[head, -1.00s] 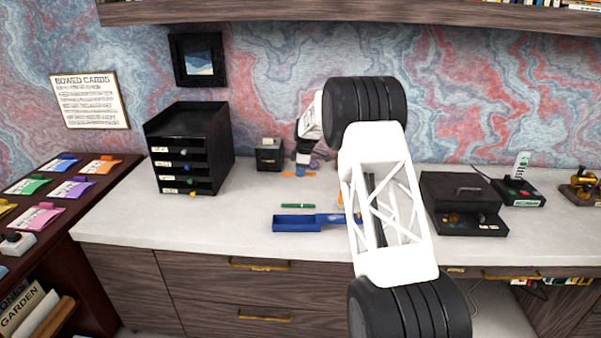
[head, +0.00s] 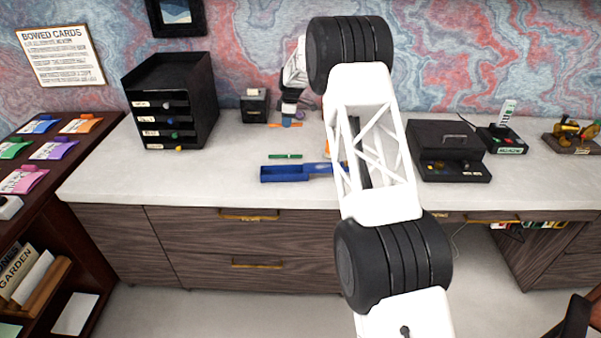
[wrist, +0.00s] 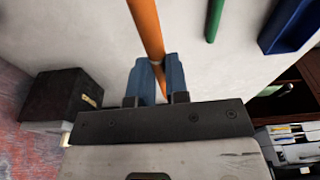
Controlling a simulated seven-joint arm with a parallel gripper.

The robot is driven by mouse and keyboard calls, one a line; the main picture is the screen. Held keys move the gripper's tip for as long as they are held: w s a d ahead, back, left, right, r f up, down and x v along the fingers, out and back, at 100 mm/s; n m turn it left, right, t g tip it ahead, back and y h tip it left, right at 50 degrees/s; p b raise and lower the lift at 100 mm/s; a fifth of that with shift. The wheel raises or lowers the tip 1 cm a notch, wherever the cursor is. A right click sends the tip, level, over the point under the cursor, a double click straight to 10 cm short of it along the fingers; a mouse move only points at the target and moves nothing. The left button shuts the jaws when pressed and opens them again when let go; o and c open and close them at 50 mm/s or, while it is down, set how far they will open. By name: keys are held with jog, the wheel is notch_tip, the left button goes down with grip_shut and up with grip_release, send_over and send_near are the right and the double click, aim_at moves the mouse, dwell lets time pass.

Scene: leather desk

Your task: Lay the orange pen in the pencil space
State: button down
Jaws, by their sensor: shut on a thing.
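The orange pen (wrist: 146,28) is clamped between the blue fingertips of my gripper (wrist: 156,78) in the wrist view and runs out toward the top edge. In the head view my gripper (head: 288,116) is low over the back of the desk, with the orange pen (head: 284,125) at its tips. I cannot tell whether the pen touches the desk. The blue tray (head: 285,179) lies nearer the front edge, its right end hidden by my arm; its corner shows in the wrist view (wrist: 288,28). I cannot make out which part is the pencil space.
A green pen (head: 285,156) lies between my gripper and the tray. A small black box (head: 255,107) stands just left of my gripper, and a black drawer unit (head: 172,105) further left. A black cash box (head: 447,150) stands right of my arm. The desk's left front is clear.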

jog(key=shift+s, duration=0.15)
jog(key=s, duration=0.1)
send_over(284, 173)
jog(key=s, duration=0.2)
jog(key=shift+w+a+f, duration=0.15)
jog(key=shift+a+f, duration=0.05)
dwell(0.9)
jog(key=shift+f, duration=0.15)
dwell(0.4)
jog(key=shift+f, duration=2.65)
